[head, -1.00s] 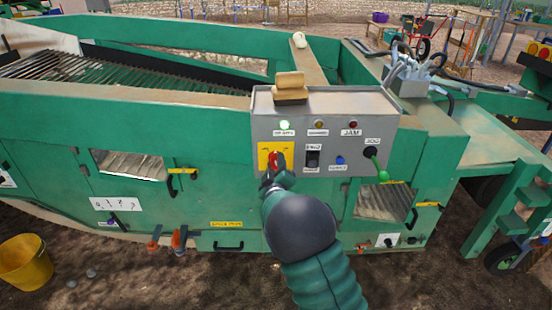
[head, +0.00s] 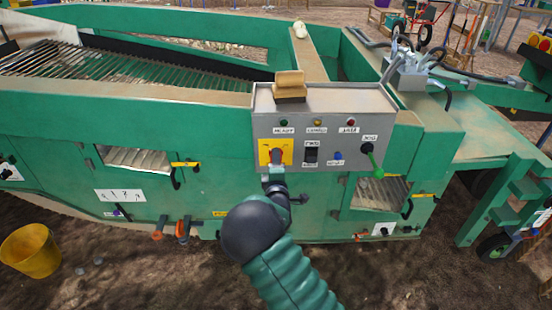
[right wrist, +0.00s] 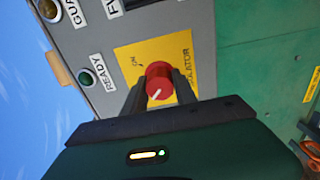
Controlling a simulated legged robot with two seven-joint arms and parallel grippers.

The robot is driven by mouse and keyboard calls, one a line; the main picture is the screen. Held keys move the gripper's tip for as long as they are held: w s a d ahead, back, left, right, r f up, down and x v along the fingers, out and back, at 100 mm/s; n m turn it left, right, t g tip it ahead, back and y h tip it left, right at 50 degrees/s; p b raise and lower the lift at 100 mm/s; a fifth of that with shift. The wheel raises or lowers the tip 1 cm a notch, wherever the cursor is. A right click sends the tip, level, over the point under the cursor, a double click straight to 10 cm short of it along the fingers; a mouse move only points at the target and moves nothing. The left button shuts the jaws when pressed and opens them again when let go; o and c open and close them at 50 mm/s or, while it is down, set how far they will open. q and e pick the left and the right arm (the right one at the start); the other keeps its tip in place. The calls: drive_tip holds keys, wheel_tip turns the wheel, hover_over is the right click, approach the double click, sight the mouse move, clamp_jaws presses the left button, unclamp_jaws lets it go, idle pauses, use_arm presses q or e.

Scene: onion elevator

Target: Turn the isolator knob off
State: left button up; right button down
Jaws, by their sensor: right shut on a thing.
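The isolator knob (right wrist: 158,82) is red with a white pointer line and sits on a yellow plate (right wrist: 150,52) on the grey control panel. In the right wrist view it is between the two fingers of my right gripper (right wrist: 158,90), which is shut on it. The white line slants toward the lower left, not toward the ON mark. In the head view my right gripper (head: 276,166) reaches up to the yellow plate (head: 264,150) and hides most of the knob. My left gripper is not in view.
The panel (head: 330,97) carries a dark READY lamp (head: 283,122), an amber lamp, a red JAM lamp, a black switch, a blue button and a green-tipped JOG lever (head: 372,160). A wooden brush (head: 290,88) lies on top. A yellow bucket (head: 30,250) stands at left.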

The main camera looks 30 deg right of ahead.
drive_tip(key=shift+a+f, duration=0.1)
drive_tip(key=shift+f, duration=0.1)
idle(0.3)
drive_tip(key=c, duration=1)
unclamp_jaws()
drive_tip(key=shift+w, duration=0.1)
drive_tip(key=shift+r, duration=0.1)
drive_tip(key=shift+s+a, duration=0.15)
drive_tip(key=shift+s, duration=0.15)
drive_tip(key=p+v, duration=0.4)
drive_tip(key=v, duration=1.2)
drive_tip(key=shift+s, duration=0.2)
